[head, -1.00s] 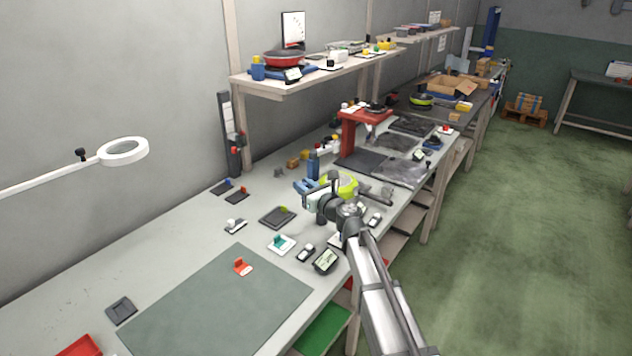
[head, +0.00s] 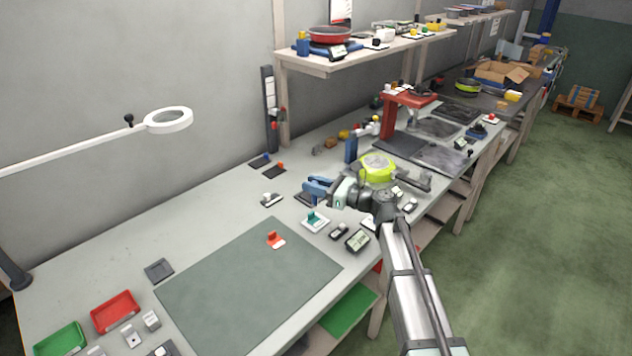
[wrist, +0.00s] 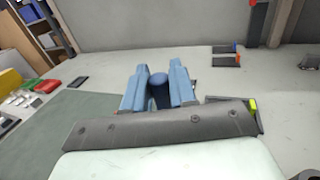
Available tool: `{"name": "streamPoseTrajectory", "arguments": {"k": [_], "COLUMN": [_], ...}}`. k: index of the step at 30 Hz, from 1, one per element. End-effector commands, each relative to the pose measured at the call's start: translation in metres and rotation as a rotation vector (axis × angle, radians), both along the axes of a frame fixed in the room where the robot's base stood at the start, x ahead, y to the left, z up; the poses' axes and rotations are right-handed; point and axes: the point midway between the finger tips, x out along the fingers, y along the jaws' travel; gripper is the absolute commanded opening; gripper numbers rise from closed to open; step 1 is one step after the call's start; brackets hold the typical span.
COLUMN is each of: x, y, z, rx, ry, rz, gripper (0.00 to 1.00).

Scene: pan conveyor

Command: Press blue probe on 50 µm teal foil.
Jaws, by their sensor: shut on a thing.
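My gripper (head: 316,188) is above the bench, its blue fingers pointing left toward the wall side. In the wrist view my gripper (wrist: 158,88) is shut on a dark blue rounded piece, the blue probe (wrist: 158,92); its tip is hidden. A teal piece on a small white base (head: 315,221) stands on the bench, nearer the viewer than the gripper and apart from it. I cannot read a thickness mark on it. The teal piece does not show in the wrist view.
A similar orange-red piece (head: 275,239) stands on the green-grey mat (head: 245,285). A dark tray (head: 304,199) lies partly behind my gripper. Small meters (head: 357,240) stand near the bench front. A yellow-green round device (head: 377,168) is behind the wrist. The bench left of the gripper is mostly clear.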

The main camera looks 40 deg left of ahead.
Motion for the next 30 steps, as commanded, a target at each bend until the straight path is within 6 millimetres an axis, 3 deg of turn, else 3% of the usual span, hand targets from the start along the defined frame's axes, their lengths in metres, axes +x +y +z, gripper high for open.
{"name": "streamPoseTrajectory", "arguments": {"k": [18,30], "x": [0.000,0.000], "y": [0.000,0.000], "z": [-0.049,-0.052], "rx": [0.000,0.000], "ry": [0.001,0.001], "rz": [-0.002,-0.002], "gripper": [0.00,0.00]}}
